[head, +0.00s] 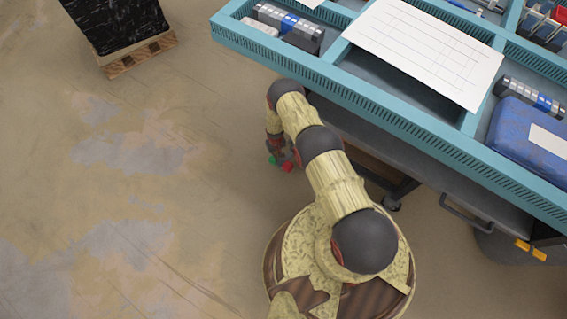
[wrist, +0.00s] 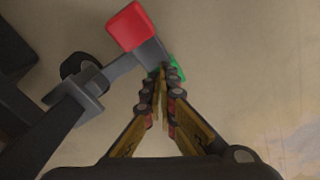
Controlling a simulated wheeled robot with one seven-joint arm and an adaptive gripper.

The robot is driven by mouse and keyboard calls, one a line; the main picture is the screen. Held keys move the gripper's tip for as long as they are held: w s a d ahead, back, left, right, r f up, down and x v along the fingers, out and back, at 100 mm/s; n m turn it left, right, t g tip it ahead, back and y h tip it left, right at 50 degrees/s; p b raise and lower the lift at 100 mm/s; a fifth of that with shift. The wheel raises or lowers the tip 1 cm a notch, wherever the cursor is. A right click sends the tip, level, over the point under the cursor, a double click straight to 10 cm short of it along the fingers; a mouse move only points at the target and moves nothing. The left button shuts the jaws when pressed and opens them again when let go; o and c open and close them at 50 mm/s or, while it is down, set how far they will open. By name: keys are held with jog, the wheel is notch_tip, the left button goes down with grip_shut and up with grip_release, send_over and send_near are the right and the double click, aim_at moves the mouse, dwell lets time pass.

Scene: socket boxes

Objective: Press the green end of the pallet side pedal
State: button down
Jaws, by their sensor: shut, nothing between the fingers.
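The pedal shows in the wrist view as a grey bar with a red end (wrist: 127,26) at the top and a green end (wrist: 178,70) lower right. My gripper (wrist: 163,72) is shut and empty, its fingertips in front of or right at the green end and partly hiding it. I cannot tell whether they touch. In the head view the green end (head: 271,159) and red end (head: 288,167) show as small spots near the floor, beside my gripper (head: 281,152), under the edge of the blue-green workbench.
The blue-green workbench (head: 400,118) with trays and a paper sheet (head: 424,45) overhangs the pedal area at right. In the wrist view a grey bracket with a caster (wrist: 80,95) is left of the pedal. A pallet (head: 137,55) with a black load stands at upper left. Floor at left is clear.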

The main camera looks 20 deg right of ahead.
notch_tip(320, 180, up, 5)
jog(key=shift+f+p, duration=0.1)
jog(key=shift+p, duration=1.05)
